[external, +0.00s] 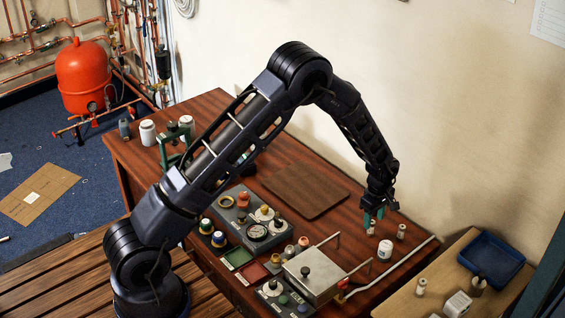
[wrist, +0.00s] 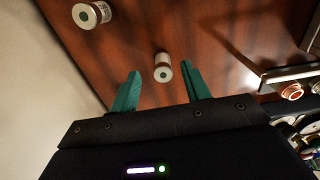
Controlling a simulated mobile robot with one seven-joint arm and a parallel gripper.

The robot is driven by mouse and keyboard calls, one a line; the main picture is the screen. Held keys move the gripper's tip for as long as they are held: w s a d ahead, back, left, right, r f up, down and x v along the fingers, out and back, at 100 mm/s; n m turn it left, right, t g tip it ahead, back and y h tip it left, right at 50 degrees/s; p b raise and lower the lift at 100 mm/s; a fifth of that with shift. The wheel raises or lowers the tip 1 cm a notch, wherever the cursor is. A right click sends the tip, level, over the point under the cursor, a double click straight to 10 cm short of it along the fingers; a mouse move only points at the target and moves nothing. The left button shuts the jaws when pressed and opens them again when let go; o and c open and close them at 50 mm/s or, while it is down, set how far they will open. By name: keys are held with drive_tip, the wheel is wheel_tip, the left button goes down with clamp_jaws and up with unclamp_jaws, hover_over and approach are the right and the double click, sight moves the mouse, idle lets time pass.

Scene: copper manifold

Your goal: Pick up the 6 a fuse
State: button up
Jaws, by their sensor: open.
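My gripper (external: 373,216) is open above the right part of the wooden table, its two teal fingers pointing down. A small pale cylinder with a grey-green end (external: 371,229), which looks like a fuse, stands just below the fingers. In the wrist view this cylinder (wrist: 163,68) shows between the teal fingertips (wrist: 160,78), nearer the right one, with no clear contact. A similar cylinder (external: 401,232) stands to its right; a labelled cylinder (wrist: 90,15) shows at the wrist view's top left. I cannot read which is the 6 A fuse.
A metal box with upright rods (external: 314,275) and grey panels with knobs (external: 250,225) lie to the left. A flat brown board (external: 305,188) lies behind. A blue tray (external: 491,258) is on the side table.

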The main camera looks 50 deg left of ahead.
sight(372, 225)
wheel_tip(372, 225, down, 4)
drive_tip(key=shift+s+a+f, duration=0.1)
drive_tip(key=shift+a, duration=0.05)
clamp_jaws()
idle(0.3)
